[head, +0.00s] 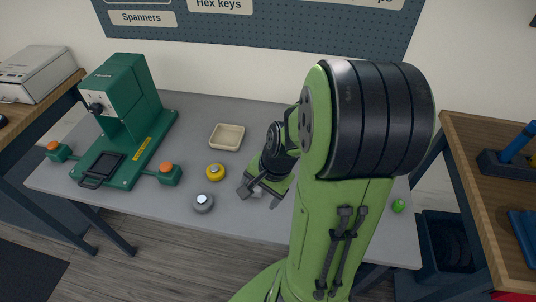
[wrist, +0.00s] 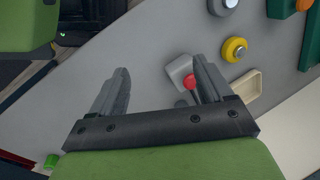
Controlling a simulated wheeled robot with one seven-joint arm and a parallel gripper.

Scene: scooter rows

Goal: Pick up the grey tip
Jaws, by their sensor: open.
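A round grey piece with a pale top, which I take as the grey tip (head: 203,203), lies near the front edge of the grey table. It also shows at the top edge of the wrist view (wrist: 222,5), partly cut off. My gripper (head: 259,197) is open and empty, over the table to the right of the grey piece.
A yellow round piece (head: 215,172) lies just behind the grey one. A beige tray (head: 226,137) is farther back. A green press-like machine (head: 125,115) with orange buttons fills the table's left. A small green item (head: 398,206) lies at the right.

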